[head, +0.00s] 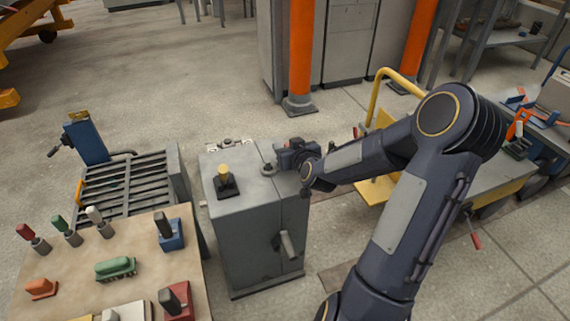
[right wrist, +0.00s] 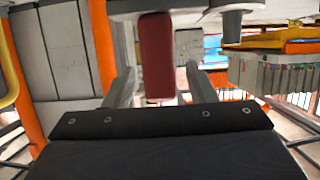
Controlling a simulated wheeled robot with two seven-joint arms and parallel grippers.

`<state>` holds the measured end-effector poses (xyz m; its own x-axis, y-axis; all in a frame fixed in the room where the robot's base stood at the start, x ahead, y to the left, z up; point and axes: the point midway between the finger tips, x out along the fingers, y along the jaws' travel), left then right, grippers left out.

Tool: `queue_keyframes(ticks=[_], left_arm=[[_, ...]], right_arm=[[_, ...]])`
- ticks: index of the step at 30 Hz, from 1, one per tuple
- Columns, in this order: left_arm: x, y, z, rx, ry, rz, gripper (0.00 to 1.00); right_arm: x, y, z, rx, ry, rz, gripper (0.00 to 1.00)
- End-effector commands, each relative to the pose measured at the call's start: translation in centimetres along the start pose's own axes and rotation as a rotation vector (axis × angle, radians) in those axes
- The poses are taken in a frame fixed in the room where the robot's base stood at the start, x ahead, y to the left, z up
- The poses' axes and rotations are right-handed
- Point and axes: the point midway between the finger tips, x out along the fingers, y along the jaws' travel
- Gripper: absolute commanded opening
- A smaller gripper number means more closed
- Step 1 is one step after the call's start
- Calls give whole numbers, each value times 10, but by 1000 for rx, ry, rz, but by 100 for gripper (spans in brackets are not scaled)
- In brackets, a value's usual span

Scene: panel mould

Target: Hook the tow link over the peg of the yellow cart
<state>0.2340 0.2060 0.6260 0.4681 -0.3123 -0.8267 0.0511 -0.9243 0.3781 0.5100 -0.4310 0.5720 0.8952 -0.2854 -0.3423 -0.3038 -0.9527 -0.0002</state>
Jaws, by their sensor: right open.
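My right gripper (head: 294,156) is at the back right corner of the grey cabinet's top, at the end of my dark arm. In the right wrist view its two fingers (right wrist: 160,90) are apart. A dark red block-shaped grip (right wrist: 155,55) shows between them, not clasped; I cannot tell whether it belongs to the tow link. The yellow cart (head: 372,190), with a bent yellow tube handle (head: 384,84), stands behind my right arm, which partly hides it. I cannot make out its peg or the tow link for certain. My left gripper is out of view.
The grey cabinet (head: 245,235) carries a yellow-topped lever (head: 225,180) and a side handle (head: 287,245). A bench (head: 60,275) with coloured handles and blocks is front left, beside a slatted rack (head: 125,185). Orange posts (head: 301,50) stand behind.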

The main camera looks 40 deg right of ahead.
Motion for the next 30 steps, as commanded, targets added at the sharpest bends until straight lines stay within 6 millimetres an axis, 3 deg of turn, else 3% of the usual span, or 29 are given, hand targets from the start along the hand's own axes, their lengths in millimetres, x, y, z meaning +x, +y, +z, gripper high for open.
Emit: queue_keyframes(ticks=[3, 10, 22, 30], left_arm=[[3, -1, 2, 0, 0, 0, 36], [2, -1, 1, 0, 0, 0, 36], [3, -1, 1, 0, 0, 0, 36], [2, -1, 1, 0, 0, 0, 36]], right_arm=[[10, -1, 0, 1, 0, -2, 51], [11, -1, -1, 0, 0, -1, 51], [10, 0, 0, 0, -1, -1, 0], [10, 0, -3, -1, 1, -1, 0]])
